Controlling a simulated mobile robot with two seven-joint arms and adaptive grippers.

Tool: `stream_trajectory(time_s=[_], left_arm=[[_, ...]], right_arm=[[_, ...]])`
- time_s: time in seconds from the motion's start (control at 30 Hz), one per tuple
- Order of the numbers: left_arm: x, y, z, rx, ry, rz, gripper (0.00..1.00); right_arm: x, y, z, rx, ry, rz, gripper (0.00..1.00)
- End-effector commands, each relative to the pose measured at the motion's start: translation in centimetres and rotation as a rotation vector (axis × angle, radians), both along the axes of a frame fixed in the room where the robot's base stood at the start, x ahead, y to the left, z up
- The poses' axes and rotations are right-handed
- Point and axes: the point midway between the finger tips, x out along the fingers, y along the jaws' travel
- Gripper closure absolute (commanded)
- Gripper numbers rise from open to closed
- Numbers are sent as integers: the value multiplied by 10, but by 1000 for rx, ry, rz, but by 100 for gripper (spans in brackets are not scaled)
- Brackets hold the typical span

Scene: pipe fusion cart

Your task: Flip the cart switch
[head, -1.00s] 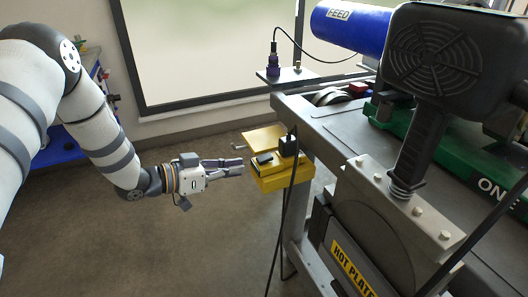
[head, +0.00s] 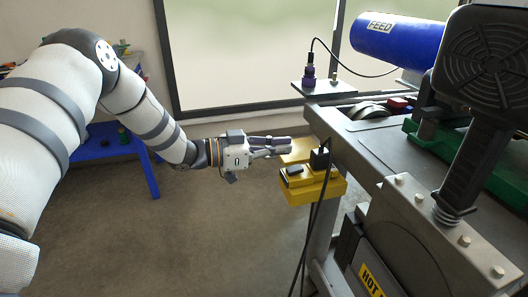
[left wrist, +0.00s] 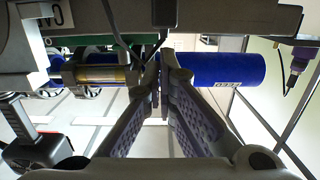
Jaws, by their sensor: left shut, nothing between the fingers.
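A yellow switch box (head: 318,191) is fixed to the near left end of the grey cart (head: 375,158). A small black switch (head: 294,170) sits on its top left part, beside a black plug (head: 320,158). My left gripper (head: 289,146) is shut and empty. In the head view its fingertips appear just above the black switch, in front of the yellow lid; I cannot tell whether they touch anything. In the left wrist view the closed fingers (left wrist: 161,72) point towards the cart, and the switch cannot be made out. My right gripper is not in view.
A blue pipe marked FEED (head: 398,40) lies above the cart. A black cable (head: 316,225) hangs from the plug. The hot plate unit (head: 420,245) stands at the right. A blue table (head: 95,152) is at the back left. Floor left of the cart is clear.

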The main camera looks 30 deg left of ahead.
Motion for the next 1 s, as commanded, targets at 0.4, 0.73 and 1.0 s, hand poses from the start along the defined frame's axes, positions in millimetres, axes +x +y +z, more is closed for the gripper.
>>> stream_trajectory(time_s=[0.4, 0.73, 1.0], left_arm=[[22, -19, -41, 1, 2, 0, 100], [22, -19, -41, 1, -1, 0, 100], [25, -22, -46, 50, 62, -2, 100]], right_arm=[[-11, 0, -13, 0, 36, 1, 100], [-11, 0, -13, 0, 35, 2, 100], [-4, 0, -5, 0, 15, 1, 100]])
